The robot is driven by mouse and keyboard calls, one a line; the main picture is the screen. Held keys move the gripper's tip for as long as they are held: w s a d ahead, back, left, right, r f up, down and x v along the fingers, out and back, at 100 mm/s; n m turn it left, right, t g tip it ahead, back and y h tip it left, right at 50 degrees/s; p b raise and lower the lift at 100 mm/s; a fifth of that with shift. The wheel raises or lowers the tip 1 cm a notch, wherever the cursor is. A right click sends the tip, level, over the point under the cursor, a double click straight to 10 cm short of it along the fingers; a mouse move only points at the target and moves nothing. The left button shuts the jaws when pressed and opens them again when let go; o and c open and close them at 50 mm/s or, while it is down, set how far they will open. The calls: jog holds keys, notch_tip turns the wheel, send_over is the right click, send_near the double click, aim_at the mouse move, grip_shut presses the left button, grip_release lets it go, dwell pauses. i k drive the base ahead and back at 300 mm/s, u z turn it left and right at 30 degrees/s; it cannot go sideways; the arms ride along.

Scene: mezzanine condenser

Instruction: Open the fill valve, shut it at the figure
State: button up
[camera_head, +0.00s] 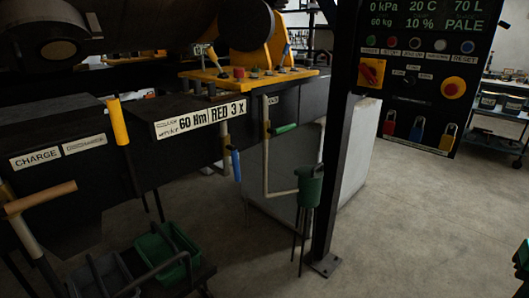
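Several coloured valve handles show below the dark machine body. A blue lever (236,164) hangs downward on a thin pipe near the middle. A green lever (285,128) sticks out sideways on a pale pipe to its right, above a green funnel-like cup (309,186). A yellow handle (118,121) stands upright at the left. I cannot read which one is the fill valve. The readout panel (425,20) at the upper right shows 0 kPa, 20 C, 70 L, 60 kg, 10 % and PALE.
A dark post (336,150) stands between the valves and the control panel. A green bin (166,252) sits on a low rack at the lower left. The concrete floor (420,220) at the right is clear.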

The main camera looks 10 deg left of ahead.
aim_at(234, 151)
jog(key=u, duration=0.15)
jog(key=i, duration=1.3)
jog(key=u, duration=0.5)
